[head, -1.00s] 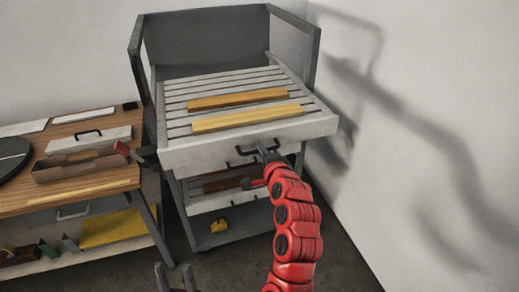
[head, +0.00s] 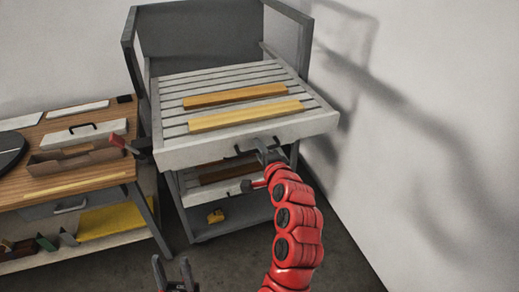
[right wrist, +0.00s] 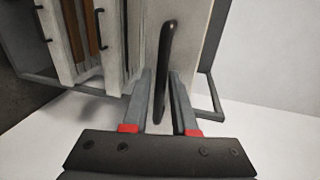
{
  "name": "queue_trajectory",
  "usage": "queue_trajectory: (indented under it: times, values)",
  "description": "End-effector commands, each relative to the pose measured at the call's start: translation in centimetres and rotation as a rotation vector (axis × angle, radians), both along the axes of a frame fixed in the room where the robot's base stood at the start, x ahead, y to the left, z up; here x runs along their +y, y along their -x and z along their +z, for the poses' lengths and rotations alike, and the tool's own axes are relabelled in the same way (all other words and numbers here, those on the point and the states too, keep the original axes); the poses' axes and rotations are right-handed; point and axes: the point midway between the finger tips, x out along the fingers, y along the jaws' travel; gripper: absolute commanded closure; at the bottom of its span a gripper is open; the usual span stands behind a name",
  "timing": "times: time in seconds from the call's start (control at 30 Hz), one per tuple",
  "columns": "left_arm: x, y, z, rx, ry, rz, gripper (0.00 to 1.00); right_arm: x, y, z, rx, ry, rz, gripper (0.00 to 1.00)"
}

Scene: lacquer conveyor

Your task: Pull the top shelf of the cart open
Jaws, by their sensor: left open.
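The cart (head: 205,40) is grey with a slatted top shelf (head: 310,122). The shelf's front overhangs the lower shelves. Its dark handle (head: 240,153) is on the front face. My right gripper (head: 266,153) is at this handle, with its red arm reaching up from below. In the right wrist view, the handle (right wrist: 166,60) stands between the two fingers (right wrist: 160,74), which appear shut on it; the exact contact is hard to see. My left gripper (head: 173,272) is open and empty at the bottom edge of the head view, away from the cart.
Two wooden bars, one brown (head: 235,96) and one yellow (head: 246,115), lie on the top shelf. A wooden workbench (head: 60,188) with boxes stands left of the cart. A white wall (head: 440,130) is close on the right. Floor shows in front of the cart.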

Motion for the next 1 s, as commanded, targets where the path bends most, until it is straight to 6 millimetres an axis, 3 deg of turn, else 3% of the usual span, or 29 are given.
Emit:
queue_trajectory:
  times: [0.33,0.63,0.67,0.7,1.0]
  values:
    - [0.0,0.0,-0.2,0.000,0.000,0.000,0.50,-0.3,0.8,0.2,-0.003,-0.001,-0.001,0.74]
    - [0.0,0.0,-1.2,0.000,0.000,0.000,0.50,-1.7,5.3,1.2,-0.006,-0.002,-0.001,0.74]
    - [0.0,0.0,-0.8,0.000,0.000,0.000,0.50,-1.9,5.7,1.4,-0.002,0.000,-0.001,0.74]
    - [0.0,0.0,1.4,0.001,0.000,0.000,0.50,-2.0,5.9,2.2,0.005,0.004,-0.001,0.74]
    - [0.0,0.0,7.7,0.000,0.000,0.000,0.50,-2.8,8.7,2.8,0.007,0.003,0.000,0.74]
